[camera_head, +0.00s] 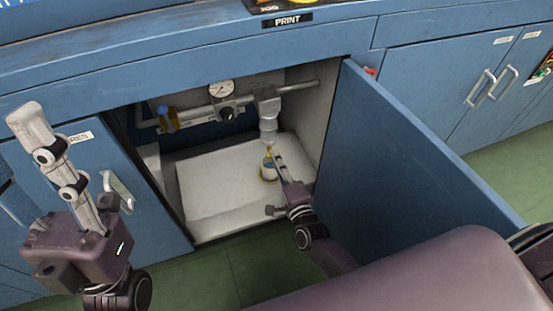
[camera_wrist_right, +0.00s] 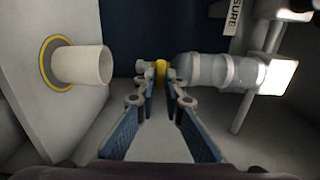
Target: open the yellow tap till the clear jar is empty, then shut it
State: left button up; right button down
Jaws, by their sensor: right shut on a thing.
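The clear jar (camera_head: 268,126) hangs under a grey filter body inside the open cabinet. It lies sideways in the right wrist view (camera_wrist_right: 205,71). The yellow tap (camera_wrist_right: 160,72) is at the jar's lower end. My right gripper (camera_wrist_right: 161,88) is shut on the tap, its fingertips on either side of it; in the head view the gripper (camera_head: 273,156) reaches in from below. I cannot tell the jar's liquid level or the tap's exact turn. My left gripper (camera_head: 35,130) points upward at the left, outside the cabinet, seen side-on; its opening cannot be told.
A white cup (camera_wrist_right: 85,65) stands below the tap on a yellow ring (camera_wrist_right: 47,75) on the cabinet floor. A pressure gauge (camera_head: 221,89) and a pipe (camera_head: 298,87) are behind. The open blue door (camera_head: 405,150) bounds the right side. The white floor (camera_head: 215,190) is clear at left.

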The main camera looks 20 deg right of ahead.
dwell(0.4)
jog(key=c, duration=2)
grip_release()
jog(key=shift+s, duration=0.1)
jog(key=s, duration=1.2)
jog(key=shift+d, duration=0.2)
